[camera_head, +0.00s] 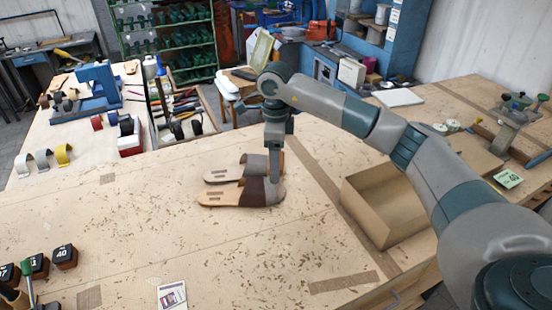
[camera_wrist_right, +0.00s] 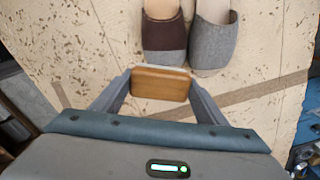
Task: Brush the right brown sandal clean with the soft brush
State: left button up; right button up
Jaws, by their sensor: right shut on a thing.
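The brown sandal (camera_head: 225,194) lies on the workbench with its toe to the right in the head view. Its band is dark brown and grey; the band also shows in the right wrist view (camera_wrist_right: 164,32). A second sandal with a grey band (camera_head: 257,164) lies parallel behind it; it is at right in the wrist view (camera_wrist_right: 212,42). My right gripper (camera_head: 276,170) is shut on the soft brush, whose wooden back (camera_wrist_right: 160,84) and pale bristle edge show just off the brown sandal's toe. I cannot tell whether bristles touch it. My left gripper is out of view.
An open cardboard box (camera_head: 385,205) stands right of the sandals. Black numbered blocks (camera_head: 65,257) and a printed card (camera_head: 172,296) lie at the front left. Tools and coloured bands (camera_head: 63,155) sit farther left.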

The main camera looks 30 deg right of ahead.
jog(key=shift+f+b, duration=0.55)
jog(key=shift+f, duration=1.5)
jog(key=shift+f+b, duration=0.7)
jog(key=shift+r, duration=0.1)
jog(key=shift+w+b, duration=0.1)
jog(key=shift+b, duration=0.25)
jog(key=shift+w+d+b, duration=0.25)
jog(key=shift+w+b, duration=0.05)
jog(key=shift+w, duration=0.25)
jog(key=shift+w+d+b, duration=0.2)
jog(key=shift+w+b, duration=0.1)
jog(key=shift+w, duration=0.2)
jog(key=shift+s, duration=0.1)
dwell(0.8)
